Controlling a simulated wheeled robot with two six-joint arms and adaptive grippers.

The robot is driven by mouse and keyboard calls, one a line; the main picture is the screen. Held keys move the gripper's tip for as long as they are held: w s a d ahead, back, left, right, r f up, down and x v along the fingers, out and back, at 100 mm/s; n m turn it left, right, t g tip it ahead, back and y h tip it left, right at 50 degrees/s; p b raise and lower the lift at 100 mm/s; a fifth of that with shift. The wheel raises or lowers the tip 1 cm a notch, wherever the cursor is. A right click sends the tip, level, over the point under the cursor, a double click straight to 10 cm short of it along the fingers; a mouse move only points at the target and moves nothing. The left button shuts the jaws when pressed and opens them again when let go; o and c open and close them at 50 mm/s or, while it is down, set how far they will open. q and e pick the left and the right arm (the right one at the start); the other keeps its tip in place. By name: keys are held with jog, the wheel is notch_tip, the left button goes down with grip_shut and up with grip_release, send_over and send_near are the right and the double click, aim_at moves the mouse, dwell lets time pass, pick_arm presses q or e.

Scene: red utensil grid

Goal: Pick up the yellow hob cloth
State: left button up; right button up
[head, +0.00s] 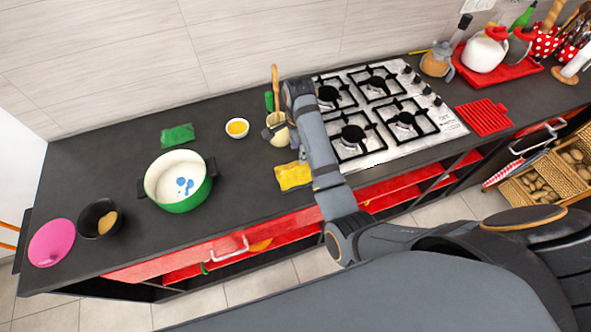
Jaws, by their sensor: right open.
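The yellow hob cloth (293,176) lies flat and slightly rumpled on the dark counter, just left of the hob (375,110). My right arm reaches in from the lower right, passes along the cloth's right side and bends down at the wrist behind it. My right gripper (296,146) is open, just beyond the cloth's far edge and beside a cream pot with a wooden spoon (279,133). Its fingers are small and partly hidden by my arm, and I see nothing held. My left gripper is out of view.
A green pot (186,202) stands left of the cloth, with a green sponge (178,135) behind it. A small yellow-filled bowl (237,128) is near the cream pot. A black bowl (90,222) and a pink plate (52,243) are far left. A red grid (483,117) lies right of the hob.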

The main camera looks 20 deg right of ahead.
aim_at(296, 168)
jog(key=shift+w+a+r+m, duration=0.15)
jog(key=shift+a+r+m, duration=0.15)
jog(key=shift+a+r, duration=0.2)
jog(key=shift+d+f, duration=0.1)
jog(key=shift+f, duration=0.2)
notch_tip(296, 168, down, 5)
jog(key=shift+d+r+p, duration=0.1)
jog(key=shift+r+p, duration=0.1)
jog(key=shift+p, duration=0.55)
jog(key=shift+s+f+p, duration=0.2)
jog(key=shift+f+p, duration=0.1)
jog(key=shift+p, duration=0.05)
jog(key=f, duration=0.1)
jog(key=f+p, duration=0.1)
jog(key=f, duration=0.2)
jog(key=shift+s+a+p, duration=0.25)
jog(key=shift+p, duration=0.1)
jog(key=shift+f, duration=0.35)
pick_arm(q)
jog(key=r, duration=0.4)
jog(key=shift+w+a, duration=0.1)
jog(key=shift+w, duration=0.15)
pick_arm(e)
grip_shut()
